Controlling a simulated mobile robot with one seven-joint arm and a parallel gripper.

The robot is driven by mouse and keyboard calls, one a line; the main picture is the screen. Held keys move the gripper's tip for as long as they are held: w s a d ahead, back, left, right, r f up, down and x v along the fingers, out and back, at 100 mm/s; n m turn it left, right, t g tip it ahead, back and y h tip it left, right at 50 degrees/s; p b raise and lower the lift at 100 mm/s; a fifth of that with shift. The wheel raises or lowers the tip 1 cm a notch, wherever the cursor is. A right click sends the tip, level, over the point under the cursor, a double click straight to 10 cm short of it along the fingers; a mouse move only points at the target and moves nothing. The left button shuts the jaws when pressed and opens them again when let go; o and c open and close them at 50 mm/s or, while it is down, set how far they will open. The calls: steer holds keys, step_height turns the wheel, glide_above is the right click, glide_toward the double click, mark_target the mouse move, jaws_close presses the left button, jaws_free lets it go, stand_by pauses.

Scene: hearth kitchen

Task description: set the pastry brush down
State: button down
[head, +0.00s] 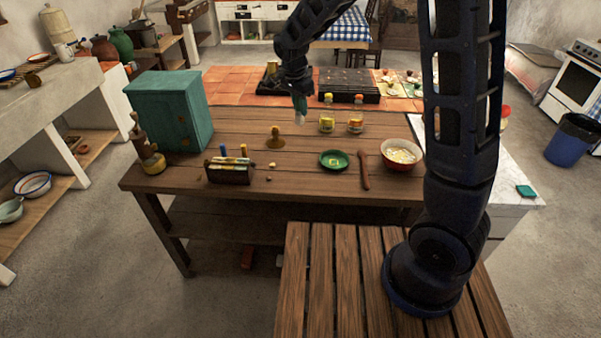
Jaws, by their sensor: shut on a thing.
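My gripper (299,96) is small in the head view, above the back middle of the wooden table (225,185). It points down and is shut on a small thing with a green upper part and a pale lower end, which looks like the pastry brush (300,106). The brush hangs roughly upright, apparently above the tabletop. The fingers are too small and dark to make out in detail.
Below lie a yellow-brown knobbed object (275,139), a dark caddy (229,172), a green plate (334,160), a reddish-brown utensil (364,170) and a red bowl (402,154). Jars (327,124) and a teal cabinet (170,109) stand nearby.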

steer(key=f, duration=0.6)
steer(key=s+f, duration=0.1)
steer(key=f, duration=0.6)
steer(key=s+f, duration=0.1)
steer(key=f, duration=0.6)
steer(key=shift+d+f, duration=0.15)
steer(key=shift+d, duration=0.1)
steer(key=shift+f, duration=0.15)
steer(key=c, duration=1.2)
jaws_free()
